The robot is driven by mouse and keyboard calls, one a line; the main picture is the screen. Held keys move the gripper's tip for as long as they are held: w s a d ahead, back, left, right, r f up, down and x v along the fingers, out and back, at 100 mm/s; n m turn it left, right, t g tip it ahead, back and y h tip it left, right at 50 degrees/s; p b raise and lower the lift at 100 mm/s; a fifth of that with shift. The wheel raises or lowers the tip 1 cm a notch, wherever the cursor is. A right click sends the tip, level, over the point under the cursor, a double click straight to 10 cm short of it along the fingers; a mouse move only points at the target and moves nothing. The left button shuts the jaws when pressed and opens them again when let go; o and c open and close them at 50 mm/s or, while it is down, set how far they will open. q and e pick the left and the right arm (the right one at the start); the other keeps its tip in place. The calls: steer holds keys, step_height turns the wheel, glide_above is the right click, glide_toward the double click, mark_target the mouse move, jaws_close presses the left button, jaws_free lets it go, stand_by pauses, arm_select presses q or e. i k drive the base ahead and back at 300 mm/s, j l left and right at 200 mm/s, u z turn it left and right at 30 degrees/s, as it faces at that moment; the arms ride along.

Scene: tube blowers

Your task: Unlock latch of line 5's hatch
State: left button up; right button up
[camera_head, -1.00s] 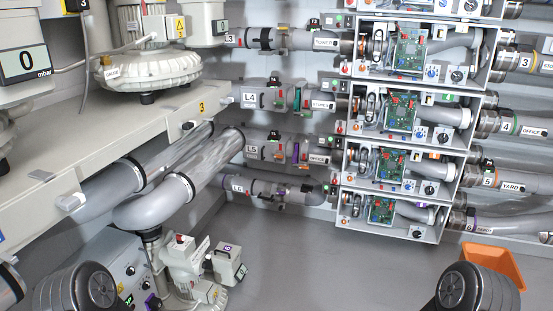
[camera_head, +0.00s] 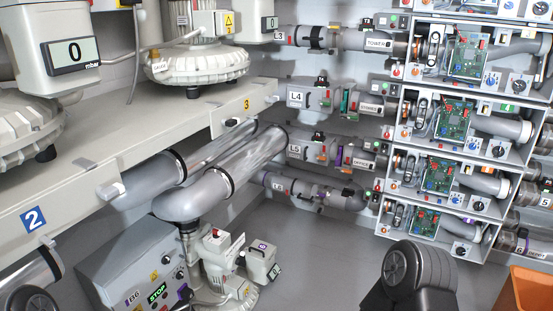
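Line 5 is a grey tube along the back wall, carrying a small L5 label (camera_head: 295,149). Its hatch (camera_head: 314,152) is a grey section just right of the label, with small dark and red parts on it. The latch is too small for me to tell its position. A purple-and-red upright piece (camera_head: 339,155) sits right of the hatch. No gripper fingers show. Only dark rounded parts of my arms show at the bottom, well short of line 5 in the picture.
Line L4 (camera_head: 296,97) runs above line 5 and another tube (camera_head: 315,191) below. Open boxes with green boards (camera_head: 441,173) stand at right. A bench (camera_head: 90,190) and thick bent pipe (camera_head: 205,192) stand at left. Grey floor (camera_head: 320,250) is free. An orange bin (camera_head: 530,290) is at lower right.

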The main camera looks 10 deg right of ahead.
mark_target(323, 157)
steer(key=i+l+u, duration=0.7)
steer(key=l+u, duration=0.25)
steer(key=i+l, duration=0.15)
steer(key=l, duration=0.25)
steer(key=i+l, duration=0.1)
steer(key=l, duration=0.35)
steer(key=i+l+u, duration=0.1)
steer(key=l, duration=0.3)
steer(key=i+l, duration=0.2)
steer(key=l, duration=0.25)
steer(key=i+l, duration=0.1)
steer(key=l, duration=0.3)
steer(key=i+l+u, duration=0.1)
steer(key=l, duration=0.35)
steer(key=i+l, duration=0.15)
steer(key=l, duration=0.3)
